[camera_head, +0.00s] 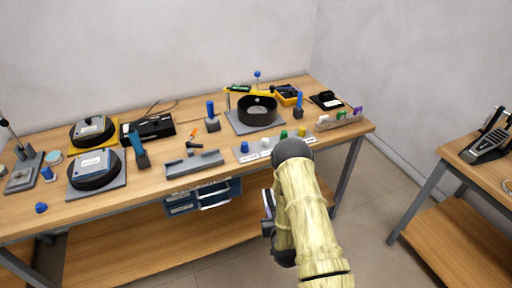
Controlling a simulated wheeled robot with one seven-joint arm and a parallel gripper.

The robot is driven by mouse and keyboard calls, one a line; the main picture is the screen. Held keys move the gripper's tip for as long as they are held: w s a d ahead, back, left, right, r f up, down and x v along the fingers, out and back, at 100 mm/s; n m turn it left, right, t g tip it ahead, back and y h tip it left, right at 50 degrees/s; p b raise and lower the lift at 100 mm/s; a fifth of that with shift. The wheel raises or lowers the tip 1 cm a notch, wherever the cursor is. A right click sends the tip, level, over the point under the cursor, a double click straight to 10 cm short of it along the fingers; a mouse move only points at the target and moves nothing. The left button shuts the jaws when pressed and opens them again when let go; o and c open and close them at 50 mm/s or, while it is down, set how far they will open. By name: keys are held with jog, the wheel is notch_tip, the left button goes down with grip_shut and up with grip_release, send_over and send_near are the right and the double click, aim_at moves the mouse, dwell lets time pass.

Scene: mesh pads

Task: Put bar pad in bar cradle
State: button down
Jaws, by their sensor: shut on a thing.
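The grey open channel on the bench, which looks like the bar cradle (194,164), lies near the front edge left of centre. It appears empty, with a small dark T-shaped tool behind it. My gripper (267,217) is low in front of the bench edge, mostly hidden by my pale arm.
A labelled strip (263,148) with coloured knobs stands right of the cradle. A black ring (257,110) on a grey plate is behind. Black round devices (95,170) fill the left side. Blue bins (203,197) hang below the benchtop. Another table (480,175) stands at right.

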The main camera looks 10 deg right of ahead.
jog(key=s, duration=0.2)
jog(key=s+f, duration=0.1)
jog(key=s, duration=0.2)
jog(key=shift+f, duration=0.2)
